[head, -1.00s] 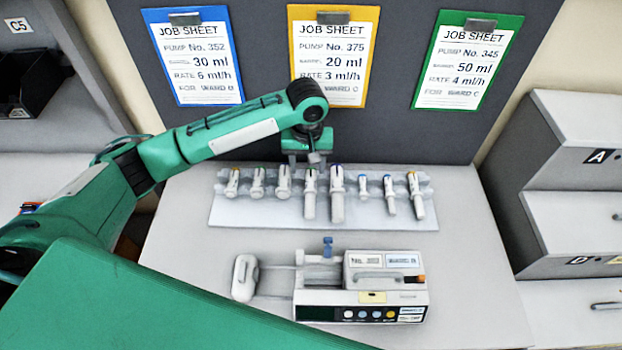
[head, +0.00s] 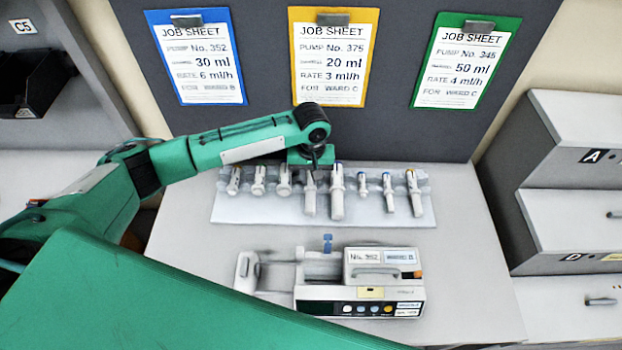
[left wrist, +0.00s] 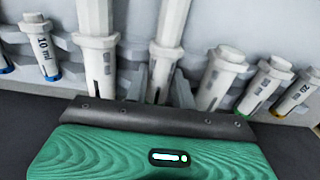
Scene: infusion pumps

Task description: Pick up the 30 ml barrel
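My left gripper (head: 312,167) points down over the top end of a mid-row barrel (head: 310,200); the gripper hides this end in the head view. A barrel marked 10 ml (left wrist: 43,50) is at left and one marked 20 ml (left wrist: 298,92) at right. My right gripper is out of view.
A pump (head: 375,280) marked No. 352 lies in front of the rack. Job sheets hang behind; the blue-backed sheet (head: 197,62) reads pump 352, 30 ml. Grey drawers (head: 580,190) stand at right. Table between rack and pump is clear.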

